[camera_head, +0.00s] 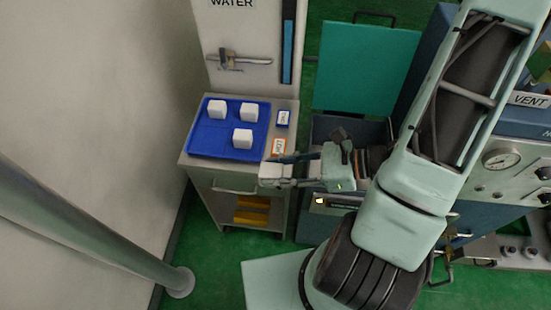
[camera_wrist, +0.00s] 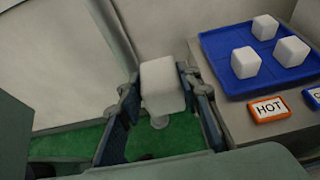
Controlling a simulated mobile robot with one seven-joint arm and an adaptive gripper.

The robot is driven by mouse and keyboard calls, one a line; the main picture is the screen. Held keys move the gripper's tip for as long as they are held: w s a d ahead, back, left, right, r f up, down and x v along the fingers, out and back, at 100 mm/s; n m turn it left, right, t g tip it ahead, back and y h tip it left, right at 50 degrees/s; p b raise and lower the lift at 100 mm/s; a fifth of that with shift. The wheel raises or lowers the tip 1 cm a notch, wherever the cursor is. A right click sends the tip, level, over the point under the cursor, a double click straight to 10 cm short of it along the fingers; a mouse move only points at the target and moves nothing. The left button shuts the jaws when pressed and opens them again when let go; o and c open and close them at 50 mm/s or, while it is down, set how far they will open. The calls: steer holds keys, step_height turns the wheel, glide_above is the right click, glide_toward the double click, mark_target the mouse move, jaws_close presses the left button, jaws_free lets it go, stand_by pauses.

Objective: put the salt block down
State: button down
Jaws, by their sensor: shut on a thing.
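A white salt block (camera_wrist: 163,85) is held between the two fingers of my gripper (camera_wrist: 160,92) in the wrist view. In the head view my gripper (camera_head: 278,172) is beside the front right of the cabinet top, and the pale block (camera_head: 269,172) shows at its tip. A blue tray (camera_head: 208,139) on the cabinet holds three similar white blocks: back left (camera_head: 217,109), back right (camera_head: 249,112) and front right (camera_head: 243,139). Its front left part is bare. In the wrist view the tray (camera_wrist: 281,81) is to the right of the held block, apart from it.
An orange "HOT" tag (camera_head: 278,147) and a blue tag (camera_head: 283,118) lie right of the tray on the cabinet top (camera_head: 194,166). An open teal lid (camera_head: 365,70) stands behind a blue box. A grey pipe (camera_head: 95,225) crosses the lower left. Green floor shows below.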

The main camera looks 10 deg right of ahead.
steer(key=f+b, duration=0.1)
steer(key=b, duration=0.2)
steer(key=shift+w+f, duration=0.1)
steer(key=shift+w, duration=0.25)
steer(key=w+f+b, duration=0.2)
steer(key=w, duration=0.1)
steer(key=w+d+f+b, duration=0.1)
steer(key=w+f+b, duration=0.1)
steer(key=w, duration=0.1)
steer(key=w+d+f+b, duration=0.1)
steer(key=w+f+b, duration=0.1)
steer(key=w, duration=0.1)
steer(key=shift+w+d+f+b, duration=0.1)
steer(key=shift+w+f+b, duration=0.25)
steer(key=shift+w+d+f, duration=0.1)
steer(key=shift+w+f, duration=0.2)
steer(key=shift+w, duration=0.15)
steer(key=f+b, duration=0.3)
steer(key=shift+w+d+f, duration=0.1)
steer(key=shift+w, duration=0.3)
steer(key=shift+f+b, duration=0.3)
steer(key=shift+f, duration=0.05)
steer(key=shift+f, duration=0.2)
steer(key=c, duration=1.4)
jaws_free()
